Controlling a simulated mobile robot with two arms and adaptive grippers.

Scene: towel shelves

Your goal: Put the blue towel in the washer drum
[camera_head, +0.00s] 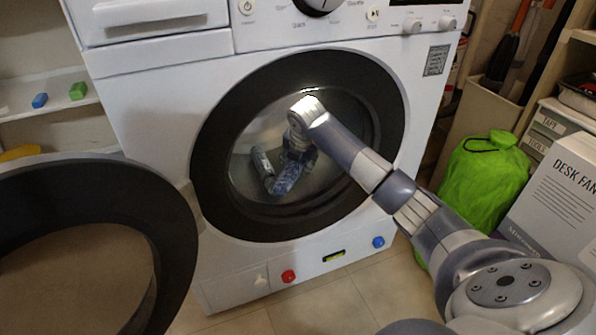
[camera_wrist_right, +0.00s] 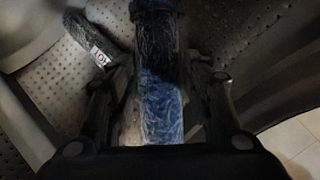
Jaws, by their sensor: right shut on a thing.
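The white washer (camera_head: 150,85) stands front-on with its round door (camera_head: 172,225) swung open to the left. My right arm reaches through the opening into the metal drum (camera_head: 340,120). My right gripper (camera_head: 292,160) is inside the drum, low and left of its middle. It is shut on the blue towel (camera_head: 287,180), which shows between the fingers in the right wrist view (camera_wrist_right: 160,105). The towel is inside the drum; whether it touches the drum wall is hard to tell. My left gripper is not in view.
A dark grey rolled thing with a pale label (camera_wrist_right: 92,42) lies in the drum beside the gripper. Another dark roll (camera_wrist_right: 156,35) shows just beyond the blue towel. A green bag (camera_head: 485,180) and a desk fan box (camera_head: 555,190) stand right of the washer.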

